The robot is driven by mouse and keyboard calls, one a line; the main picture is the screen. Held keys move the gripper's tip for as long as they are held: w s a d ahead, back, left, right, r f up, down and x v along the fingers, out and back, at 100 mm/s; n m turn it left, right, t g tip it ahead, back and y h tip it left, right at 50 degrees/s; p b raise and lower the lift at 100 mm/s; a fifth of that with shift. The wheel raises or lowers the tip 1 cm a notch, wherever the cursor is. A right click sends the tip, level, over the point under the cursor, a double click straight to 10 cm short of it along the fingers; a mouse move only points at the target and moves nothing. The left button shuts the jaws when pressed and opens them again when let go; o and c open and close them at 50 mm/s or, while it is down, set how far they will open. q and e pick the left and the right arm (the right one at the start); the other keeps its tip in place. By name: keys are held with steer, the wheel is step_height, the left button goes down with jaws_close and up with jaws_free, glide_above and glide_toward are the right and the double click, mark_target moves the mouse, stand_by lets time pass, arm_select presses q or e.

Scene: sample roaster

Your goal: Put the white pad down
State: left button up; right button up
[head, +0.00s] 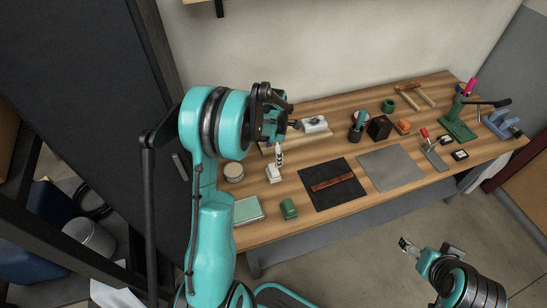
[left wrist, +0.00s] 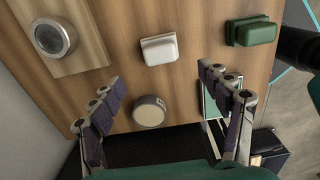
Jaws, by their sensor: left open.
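The white pad (head: 273,174) is a small white block lying on the wooden bench near its left end. It also shows in the left wrist view (left wrist: 158,49), flat on the wood with nothing gripping it. My left gripper (head: 279,158) is above and just behind the pad in the head view. In the left wrist view its fingers (left wrist: 160,80) are spread wide with nothing between them, and the pad shows beyond the fingertips. My right gripper (head: 408,246) hangs over the floor in front of the bench, far from the pad; its jaw opening is unclear.
A green block (head: 289,209) and a round tin (head: 233,172) lie near the pad. A pale green tray-like item (head: 247,210) is at the front left. A black mat (head: 334,184) and grey mat (head: 391,168) lie to the right. Bare wood surrounds the pad.

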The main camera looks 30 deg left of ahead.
arm_select(q)
steer(key=s+d+r+m+t, duration=0.1)
steer(key=s+d+r+m, duration=0.25)
steer(key=r+m, duration=0.25)
steer(key=s+d+r+m+t, duration=0.25)
steer(key=d+r+m, duration=0.2)
steer(key=r, duration=0.25)
steer(key=s+d+r+m+t, duration=0.2)
steer(key=s+d+m, duration=0.1)
steer(key=s+m, duration=0.3)
steer(key=s+d+r+m+t, duration=0.1)
steer(key=s+d+m, duration=0.3)
steer(key=s+m, duration=0.3)
steer(key=shift+d+r+m+t, duration=0.25)
steer(key=shift+r+m+t, duration=0.15)
steer(key=shift+m, duration=1.85)
